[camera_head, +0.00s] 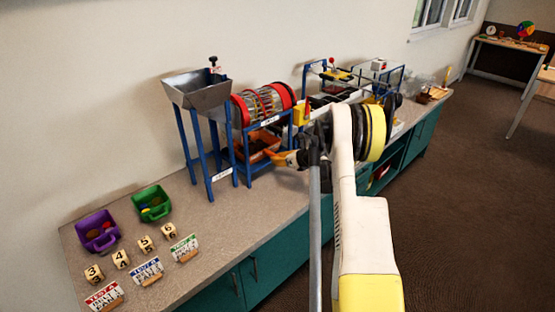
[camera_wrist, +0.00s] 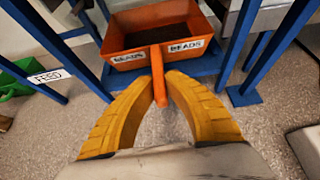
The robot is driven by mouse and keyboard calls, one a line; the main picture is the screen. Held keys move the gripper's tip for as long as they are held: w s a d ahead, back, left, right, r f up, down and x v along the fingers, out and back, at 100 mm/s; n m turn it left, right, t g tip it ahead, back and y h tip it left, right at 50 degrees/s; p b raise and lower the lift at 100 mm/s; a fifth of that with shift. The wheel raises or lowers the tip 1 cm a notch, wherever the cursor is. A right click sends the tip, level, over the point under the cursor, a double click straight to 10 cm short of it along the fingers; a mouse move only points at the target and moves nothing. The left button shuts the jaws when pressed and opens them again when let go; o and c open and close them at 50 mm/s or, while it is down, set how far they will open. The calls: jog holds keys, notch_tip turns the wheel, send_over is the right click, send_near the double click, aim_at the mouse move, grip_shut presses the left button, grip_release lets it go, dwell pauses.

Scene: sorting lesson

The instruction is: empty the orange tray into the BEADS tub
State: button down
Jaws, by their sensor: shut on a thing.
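The orange tray (camera_wrist: 155,47) has a straight orange handle, two labels reading BEADS on its front and dark brown contents inside. In the head view the orange tray (camera_head: 246,158) sits under the red-rimmed drum, within the blue frame. My gripper (camera_wrist: 161,82) is shut on the tray's handle, with a yellow finger on each side. In the head view my gripper (camera_head: 284,159) is at the tray's front, partly hidden by my arm. I cannot pick out a separate tub marked BEADS.
A grey hopper (camera_head: 197,88) on blue legs stands left of the drum (camera_head: 264,103). Blue posts flank the tray closely. A purple tub (camera_head: 97,230) and green tub (camera_head: 152,202) stand at the counter's left, near numbered blocks (camera_head: 121,259) and cards.

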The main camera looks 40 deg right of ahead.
jog(key=shift+r, duration=0.1)
jog(key=shift+r, duration=0.45)
jog(key=shift+s, duration=0.1)
jog(key=s+d+b, duration=0.1)
jog(key=s+b, duration=0.2)
jog(key=s, duration=1.7)
jog(key=shift+s+d, duration=0.3)
jog(key=shift+s, duration=0.05)
jog(key=shift+r, duration=0.15)
notch_tip(320, 180, up, 6)
jog(key=p, duration=0.3)
dwell(0.6)
